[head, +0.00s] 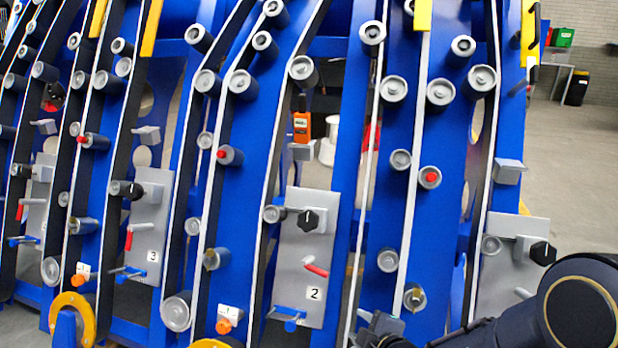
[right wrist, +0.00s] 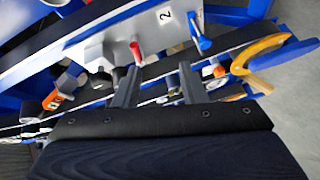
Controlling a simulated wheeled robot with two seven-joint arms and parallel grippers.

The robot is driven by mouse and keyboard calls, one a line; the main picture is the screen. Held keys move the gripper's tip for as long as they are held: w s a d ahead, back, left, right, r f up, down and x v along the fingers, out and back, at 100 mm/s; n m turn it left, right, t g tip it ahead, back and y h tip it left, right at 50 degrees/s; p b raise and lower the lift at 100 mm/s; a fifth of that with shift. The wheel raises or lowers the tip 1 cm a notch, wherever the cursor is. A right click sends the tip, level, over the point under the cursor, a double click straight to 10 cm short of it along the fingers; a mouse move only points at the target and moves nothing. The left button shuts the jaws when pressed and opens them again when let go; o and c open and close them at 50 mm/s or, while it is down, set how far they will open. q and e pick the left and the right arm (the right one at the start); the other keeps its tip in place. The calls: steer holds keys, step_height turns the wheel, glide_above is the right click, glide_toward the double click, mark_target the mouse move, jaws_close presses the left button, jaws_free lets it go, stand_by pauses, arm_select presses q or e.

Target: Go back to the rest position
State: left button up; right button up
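My right arm (head: 580,305) comes in at the bottom right of the head view, in front of the blue harvester chassis (head: 340,120). Its right gripper (head: 376,324) is partly cut off at the bottom edge, right of the grey panel marked 2 (head: 300,262). In the right wrist view the two fingers of the right gripper (right wrist: 159,82) stand well apart, with nothing held between them. Beyond them lie panel 2 (right wrist: 110,45), its red lever (right wrist: 135,52) close to the left fingertip in the picture, and a blue handle (right wrist: 199,30). My left gripper is not in view.
Another grey panel (head: 505,270) with a black knob (head: 542,253) stands close to my right arm. Panel 3 (head: 148,235) is farther left. Rollers stick out of the chassis. Orange rings (head: 75,312) sit low at left. Open floor (head: 575,170) lies at right.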

steer(key=s+d+r+m+g+h, duration=0.1)
steer(key=s+d+r+m+g, duration=0.1)
steer(key=s+d+r+m, duration=0.55)
steer(key=s+d+r+m+g, duration=0.15)
steer(key=s+m+g, duration=0.25)
steer(key=s+m, duration=0.95)
steer(key=s+r+n+p, duration=0.2)
steer(key=r+p, duration=1.1)
steer(key=s+r+n+p, duration=0.2)
steer(key=r+p, duration=1.1)
steer(key=shift+d+p, duration=0.15)
steer(key=shift+p, duration=0.15)
